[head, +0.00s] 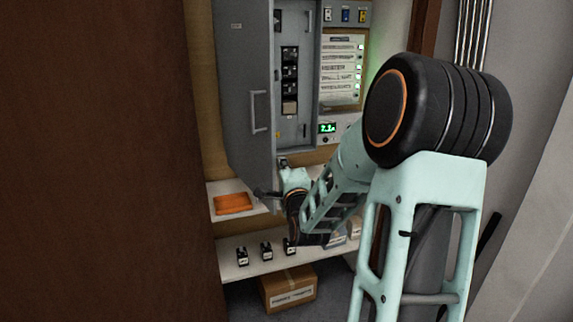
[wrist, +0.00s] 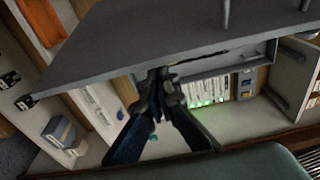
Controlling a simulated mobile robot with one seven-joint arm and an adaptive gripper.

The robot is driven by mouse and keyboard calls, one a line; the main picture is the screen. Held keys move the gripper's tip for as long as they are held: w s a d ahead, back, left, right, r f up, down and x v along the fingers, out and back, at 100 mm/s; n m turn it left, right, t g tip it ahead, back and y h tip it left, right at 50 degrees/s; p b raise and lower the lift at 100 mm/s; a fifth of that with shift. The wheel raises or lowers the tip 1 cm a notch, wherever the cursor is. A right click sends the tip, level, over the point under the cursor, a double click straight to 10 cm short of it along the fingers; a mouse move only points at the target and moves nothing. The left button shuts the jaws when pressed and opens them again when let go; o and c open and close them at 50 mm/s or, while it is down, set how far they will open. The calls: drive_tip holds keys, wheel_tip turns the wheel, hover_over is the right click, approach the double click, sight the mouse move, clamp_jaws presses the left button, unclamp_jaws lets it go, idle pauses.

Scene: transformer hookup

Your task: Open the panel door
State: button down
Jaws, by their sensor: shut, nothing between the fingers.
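The grey panel door (head: 245,85) stands ajar in the head view, swung out to the left with the cabinet interior (head: 305,75) showing beside it. Its bar handle (head: 258,112) is on the outer face. My gripper (head: 262,193) is near the door's lower corner, well below the handle. In the wrist view the door (wrist: 130,45) spans the top. My gripper (wrist: 160,76) is shut and empty, with its fingertips at the door's edge. I cannot tell whether they touch it.
An orange folded cloth (head: 234,204) lies on a shelf below the door. Small black boxes (head: 242,257) stand on a lower shelf. A cardboard box (head: 288,288) is under that. A brown wall (head: 100,160) fills the left, and pipes (head: 473,35) run at upper right.

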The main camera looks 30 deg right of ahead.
drive_tip(key=a+b, duration=0.3)
drive_tip(key=a, duration=0.5)
drive_tip(key=shift+a, duration=0.25)
drive_tip(key=shift+w+d, duration=0.1)
